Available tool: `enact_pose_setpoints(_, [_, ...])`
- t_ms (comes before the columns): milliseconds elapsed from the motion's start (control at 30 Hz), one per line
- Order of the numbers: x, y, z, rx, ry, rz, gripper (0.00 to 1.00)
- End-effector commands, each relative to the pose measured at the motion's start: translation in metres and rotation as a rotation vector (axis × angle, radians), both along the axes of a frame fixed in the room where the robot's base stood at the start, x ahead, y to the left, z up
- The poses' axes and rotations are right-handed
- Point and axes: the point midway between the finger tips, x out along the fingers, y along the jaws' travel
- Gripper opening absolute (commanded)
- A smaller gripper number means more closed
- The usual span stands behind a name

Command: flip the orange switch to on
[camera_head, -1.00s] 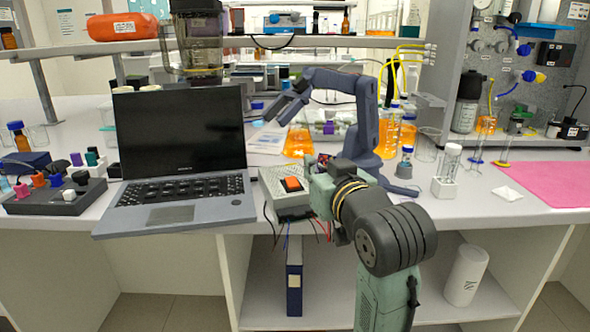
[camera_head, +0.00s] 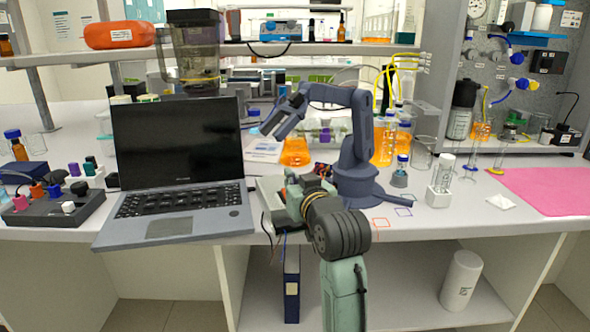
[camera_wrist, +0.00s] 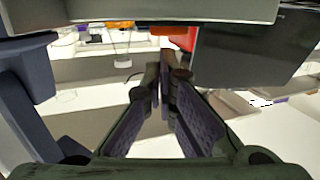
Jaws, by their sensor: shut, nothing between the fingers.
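The pale switch box (camera_head: 266,190) stands at the front bench edge, just right of the laptop. In the head view my gripper (camera_head: 298,194) is over this box and covers most of it, so the orange switch is hidden there. I cannot tell which way the switch is set, or whether my fingers touch it. In the wrist view, which looks upside down, my gripper (camera_wrist: 166,78) is shut and empty. A red-orange patch shows beyond the fingertips there; I cannot tell whether it is the switch.
The open laptop (camera_head: 178,170) is close on the left. A blue-grey desktop arm (camera_head: 357,150) stands close behind and right. An orange flask (camera_head: 296,152) stands behind the box. Loose wires hang at the bench edge. Some bench to the right is clear.

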Motion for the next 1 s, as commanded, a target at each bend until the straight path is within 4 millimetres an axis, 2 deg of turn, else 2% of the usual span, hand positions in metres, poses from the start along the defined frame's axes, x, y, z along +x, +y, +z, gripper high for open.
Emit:
enact_pose_setpoints(400, [0.000, 0.000, -0.005, -0.001, -0.001, 0.000, 0.00])
enact_pose_setpoints(533, [0.005, 0.003, -0.013, 0.001, 0.001, 0.003, 0.00])
enact_pose_setpoints(867, [0.009, 0.003, -0.008, -0.001, -0.001, 0.000, 0.00])
enact_pose_setpoints(1000, [0.013, 0.005, 0.006, 0.000, -0.002, 0.000, 0.00])
